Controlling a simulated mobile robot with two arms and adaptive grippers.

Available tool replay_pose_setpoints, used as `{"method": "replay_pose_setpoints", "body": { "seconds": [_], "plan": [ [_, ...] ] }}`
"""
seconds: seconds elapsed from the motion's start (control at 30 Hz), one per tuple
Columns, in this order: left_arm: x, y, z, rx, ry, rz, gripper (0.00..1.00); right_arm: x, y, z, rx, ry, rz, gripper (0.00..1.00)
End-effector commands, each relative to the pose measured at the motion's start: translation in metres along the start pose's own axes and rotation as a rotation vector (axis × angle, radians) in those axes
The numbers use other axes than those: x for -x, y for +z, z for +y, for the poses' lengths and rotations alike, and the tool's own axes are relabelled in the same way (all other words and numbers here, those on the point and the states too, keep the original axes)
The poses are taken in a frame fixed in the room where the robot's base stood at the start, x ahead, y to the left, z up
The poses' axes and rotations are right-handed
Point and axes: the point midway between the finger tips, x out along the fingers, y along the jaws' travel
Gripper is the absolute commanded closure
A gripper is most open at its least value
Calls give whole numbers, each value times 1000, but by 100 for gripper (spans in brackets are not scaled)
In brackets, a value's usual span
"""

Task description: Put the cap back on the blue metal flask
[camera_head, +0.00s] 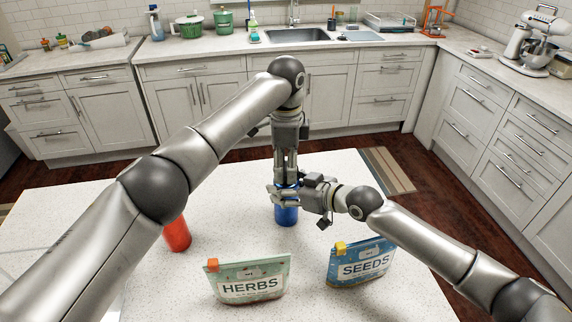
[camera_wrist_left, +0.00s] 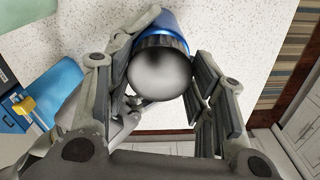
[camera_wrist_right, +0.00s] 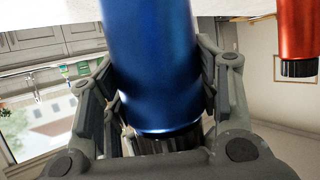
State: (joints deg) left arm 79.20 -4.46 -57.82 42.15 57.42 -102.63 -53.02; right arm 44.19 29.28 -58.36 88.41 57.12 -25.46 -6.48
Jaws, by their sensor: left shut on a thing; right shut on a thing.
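The blue metal flask (camera_head: 287,215) stands on the island top in the head view. My right gripper (camera_head: 288,198) reaches in from the right and is shut around its body; the flask also fills the middle of the right wrist view (camera_wrist_right: 150,60). My left gripper (camera_head: 285,182) points down from above and is shut on the cap. The cap (camera_wrist_left: 158,75), with a silver top and dark ribbed rim, sits at the flask's mouth in the left wrist view, in line with the blue body (camera_wrist_left: 172,24). Whether it is fully seated is hidden by the fingers.
A red flask (camera_head: 178,236) stands to the left on the island top (camera_head: 345,185), partly behind my left arm. A HERBS pouch (camera_head: 250,280) and a SEEDS pouch (camera_head: 360,264) stand in front. Counters with a sink (camera_head: 297,35) line the back.

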Motion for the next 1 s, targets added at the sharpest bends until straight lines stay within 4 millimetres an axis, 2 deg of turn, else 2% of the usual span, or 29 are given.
{"method": "replay_pose_setpoints", "body": {
  "seconds": [1.0],
  "plan": [
    [0,0,-3,-1628,-4,4,66,0,1,0,1,-1,-2,100]
  ]
}}
